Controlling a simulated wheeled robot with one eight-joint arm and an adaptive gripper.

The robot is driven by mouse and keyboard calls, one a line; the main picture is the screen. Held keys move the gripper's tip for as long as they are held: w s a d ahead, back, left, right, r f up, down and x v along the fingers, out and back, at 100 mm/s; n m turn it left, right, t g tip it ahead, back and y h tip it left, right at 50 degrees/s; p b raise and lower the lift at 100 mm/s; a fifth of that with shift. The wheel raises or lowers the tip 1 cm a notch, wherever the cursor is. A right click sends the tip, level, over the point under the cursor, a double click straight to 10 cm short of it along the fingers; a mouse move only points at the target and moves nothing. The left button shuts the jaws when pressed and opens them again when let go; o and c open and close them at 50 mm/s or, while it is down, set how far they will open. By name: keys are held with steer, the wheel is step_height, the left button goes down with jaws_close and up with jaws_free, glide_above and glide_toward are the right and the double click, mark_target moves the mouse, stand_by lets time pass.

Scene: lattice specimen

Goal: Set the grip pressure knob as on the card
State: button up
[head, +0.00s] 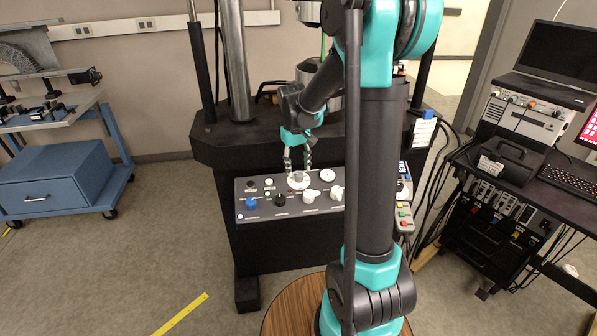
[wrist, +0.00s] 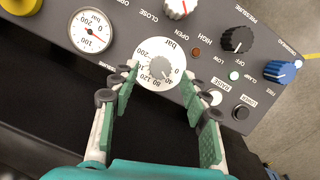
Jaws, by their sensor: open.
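The grip pressure knob appears to be the grey knob (wrist: 159,68) on a round white dial marked in bar up to 200. Its pointer setting is too small to read surely. The dial also shows in the head view (head: 299,181), on the dark control panel (head: 262,214). My gripper (wrist: 160,77) is open, with one green-padded finger on each side of the knob; I cannot tell whether they touch it. In the head view my gripper (head: 298,170) points down at the dial. A small white and blue card (head: 424,131) hangs at the machine's right; its writing is unreadable.
A round gauge (wrist: 92,31) sits beside the dial. A red-marked white knob (wrist: 181,8), a black knob (wrist: 237,40) and a blue knob (wrist: 283,72) share the panel. A button pendant (head: 404,215) hangs at its right.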

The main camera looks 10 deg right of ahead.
steer(key=shift+d+f, duration=0.1)
steer(key=shift+f, duration=0.95)
jaws_close()
